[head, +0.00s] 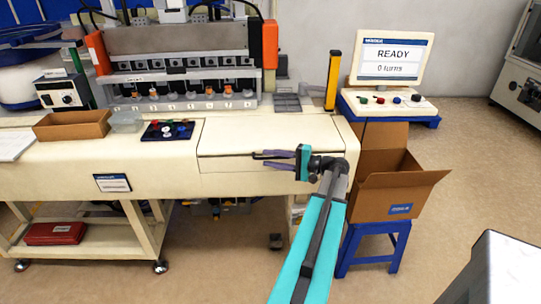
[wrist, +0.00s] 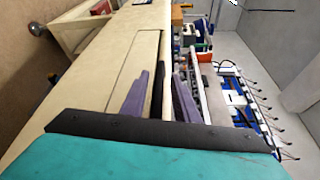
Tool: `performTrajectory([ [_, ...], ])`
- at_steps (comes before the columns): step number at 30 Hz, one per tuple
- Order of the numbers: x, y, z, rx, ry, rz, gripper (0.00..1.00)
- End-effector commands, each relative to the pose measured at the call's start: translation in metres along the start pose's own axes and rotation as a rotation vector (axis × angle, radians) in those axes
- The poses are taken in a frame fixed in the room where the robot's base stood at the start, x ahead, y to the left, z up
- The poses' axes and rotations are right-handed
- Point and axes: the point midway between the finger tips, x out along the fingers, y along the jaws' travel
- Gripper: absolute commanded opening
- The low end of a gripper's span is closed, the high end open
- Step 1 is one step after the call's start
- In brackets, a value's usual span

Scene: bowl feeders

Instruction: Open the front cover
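The front cover (head: 235,137) is a cream panel outlined by seams at the right part of the machine bench. It looks closed, lying flush with the bench top. My gripper (head: 260,157) reaches in from the right, at the cover's front edge. Its two purple-grey fingers are apart, one above the other, with a gap between them. In the wrist view the fingers of my gripper (wrist: 163,78) stand on either side of a cream edge strip, and the cover (wrist: 128,72) lies to the left. I cannot tell whether either finger touches the edge.
A screen reading READY (head: 392,55) stands over a button panel (head: 385,102) at right. An open cardboard box (head: 398,190) sits on a blue stool (head: 375,240) beside my arm. A yellow post (head: 333,80) and a dark button pad (head: 168,131) stand on the bench.

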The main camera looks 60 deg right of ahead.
Motion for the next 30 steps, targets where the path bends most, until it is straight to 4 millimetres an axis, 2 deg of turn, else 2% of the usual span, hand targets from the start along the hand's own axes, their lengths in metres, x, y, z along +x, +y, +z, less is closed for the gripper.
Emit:
performTrajectory([
  [6,0.011,0.000,0.000,0.000,0.000,0.000,0.28],
  [14,0.012,0.000,0.000,0.000,0.000,0.000,0.28],
  [15,0.012,0.000,0.000,0.000,0.000,0.000,0.26],
  [20,0.011,0.000,0.000,0.000,0.000,0.000,0.00],
  [25,0.011,0.000,0.000,0.000,0.000,0.000,0.00],
  [26,0.007,-0.003,-0.021,-0.001,0.002,0.000,0.00],
  [27,0.009,-0.002,-0.010,-0.001,0.004,0.000,0.00],
  [30,0.010,-0.002,-0.004,0.001,0.005,0.000,0.00],
])
